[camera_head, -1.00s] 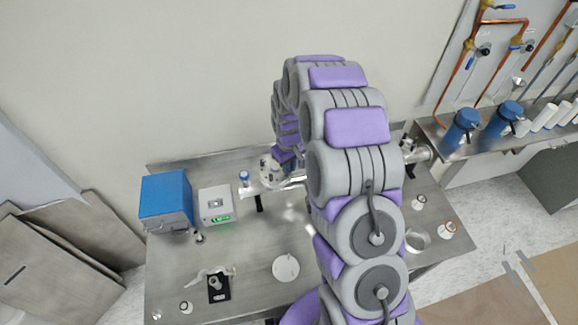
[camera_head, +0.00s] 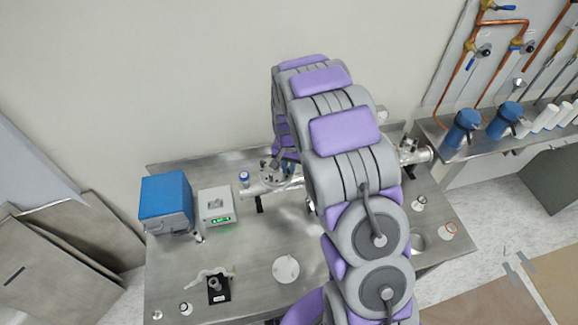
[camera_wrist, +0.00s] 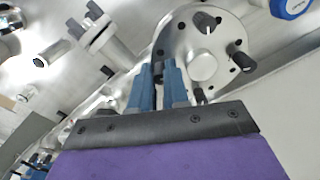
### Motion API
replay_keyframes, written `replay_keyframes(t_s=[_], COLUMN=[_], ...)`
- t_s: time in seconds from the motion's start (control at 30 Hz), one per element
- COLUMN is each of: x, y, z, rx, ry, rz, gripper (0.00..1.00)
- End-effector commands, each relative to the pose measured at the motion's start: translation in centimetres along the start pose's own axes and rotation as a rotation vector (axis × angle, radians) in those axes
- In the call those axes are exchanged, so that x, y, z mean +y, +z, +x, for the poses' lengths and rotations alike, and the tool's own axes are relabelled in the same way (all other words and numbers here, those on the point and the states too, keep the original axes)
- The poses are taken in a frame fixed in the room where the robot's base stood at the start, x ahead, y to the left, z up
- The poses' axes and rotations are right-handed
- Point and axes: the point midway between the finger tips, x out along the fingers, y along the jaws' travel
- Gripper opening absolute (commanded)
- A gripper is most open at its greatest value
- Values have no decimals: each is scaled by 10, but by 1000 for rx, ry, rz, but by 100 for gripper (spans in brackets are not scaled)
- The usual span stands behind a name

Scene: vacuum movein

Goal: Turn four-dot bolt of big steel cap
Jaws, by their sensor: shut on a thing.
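The big steel cap (camera_wrist: 224,42) is a round flange with a shiny raised centre, in the wrist view's upper middle. Black bolts stand around its rim, one at the top (camera_wrist: 205,22) and one at the right (camera_wrist: 243,61). My gripper (camera_wrist: 158,72) reaches the cap's left edge, its blue fingers close together and shut on a bolt there, mostly hidden between them. Dot marks are too small to read. In the head view the cap (camera_head: 268,172) sits on the steel pipe assembly, partly behind my arm.
The steel table (camera_head: 250,255) carries a blue box (camera_head: 166,203), a white device with a green display (camera_head: 216,205), and a round white disc (camera_head: 286,269). A blue-topped part (camera_head: 244,176) stands left of the cap.

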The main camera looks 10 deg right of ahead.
Motion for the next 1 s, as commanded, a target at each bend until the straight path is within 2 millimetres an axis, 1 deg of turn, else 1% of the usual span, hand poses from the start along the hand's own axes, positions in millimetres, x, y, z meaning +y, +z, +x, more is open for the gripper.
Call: replay_keyframes(t_s=[0.03, 0.2, 0.4, 0.97, 1.0], x=[-1, -1, -2, -2, -2], y=[-3, -3, -2, -2, -2], z=[-2, -2, -2, -2, -2], rx=[8, 9, 8, 8, 8], ry=[-4, -4, -6, -6, -6], rz=[32, 126, 193, 220, 220], gripper=[0, 0, 0, 0, 18])
